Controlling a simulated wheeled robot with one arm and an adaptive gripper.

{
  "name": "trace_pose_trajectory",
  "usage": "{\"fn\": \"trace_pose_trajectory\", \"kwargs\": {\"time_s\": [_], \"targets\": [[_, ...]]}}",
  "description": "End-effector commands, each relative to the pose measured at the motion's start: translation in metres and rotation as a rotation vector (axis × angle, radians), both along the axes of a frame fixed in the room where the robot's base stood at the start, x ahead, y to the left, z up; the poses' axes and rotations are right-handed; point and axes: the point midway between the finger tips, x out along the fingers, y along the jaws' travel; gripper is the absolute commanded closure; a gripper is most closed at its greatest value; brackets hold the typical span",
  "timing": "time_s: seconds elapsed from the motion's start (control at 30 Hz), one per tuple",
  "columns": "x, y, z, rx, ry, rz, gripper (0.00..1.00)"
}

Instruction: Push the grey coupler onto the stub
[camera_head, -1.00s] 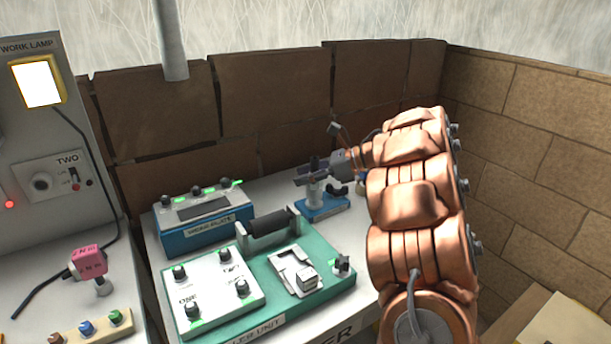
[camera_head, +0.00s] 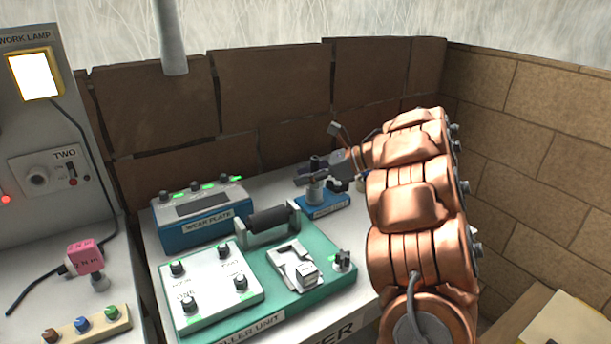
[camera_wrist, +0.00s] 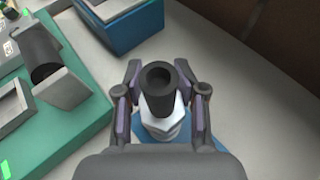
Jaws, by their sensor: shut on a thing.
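The grey coupler (camera_wrist: 158,92) is a dark hollow tube, seen from above in the wrist view with its open end toward the camera. My gripper (camera_wrist: 158,86) is shut on it, one finger on each side. Below the coupler is the white stub (camera_wrist: 161,129) with a hexagonal collar, on a blue base (camera_wrist: 200,130). The coupler looks lined up over the stub; how far it sits on it is hidden. In the head view my gripper (camera_head: 319,174) is at the stub (camera_head: 314,194), with the blue base (camera_head: 328,210) beneath.
A green roller unit (camera_head: 330,298) with a black roller (camera_head: 272,218) stands in front and left. A blue wear plate box (camera_head: 200,233) is behind it. A brown wall (camera_head: 380,85) closes the back. Bare white bench (camera_wrist: 235,90) lies right of the base in the wrist view.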

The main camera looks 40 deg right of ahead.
Motion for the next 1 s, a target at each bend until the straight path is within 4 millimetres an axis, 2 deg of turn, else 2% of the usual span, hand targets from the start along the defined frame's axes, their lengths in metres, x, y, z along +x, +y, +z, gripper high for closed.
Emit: {"fn": "trace_pose_trajectory", "kwargs": {"time_s": [0.6, 0.63, 0.9, 1.0], "targets": [[0.0, 0.0, -0.0063, 0.0, 0.0, 0.0, 1.0], [0.0, 0.0, -0.0063, 0.0, 0.0, 0.0, 0.59], [0.0, -0.0001, -0.0064, 0.0, 0.0, 0.0, 0.31], [0.0, -0.0001, -0.0064, 0.0, 0.0, 0.0, 0.31]]}}
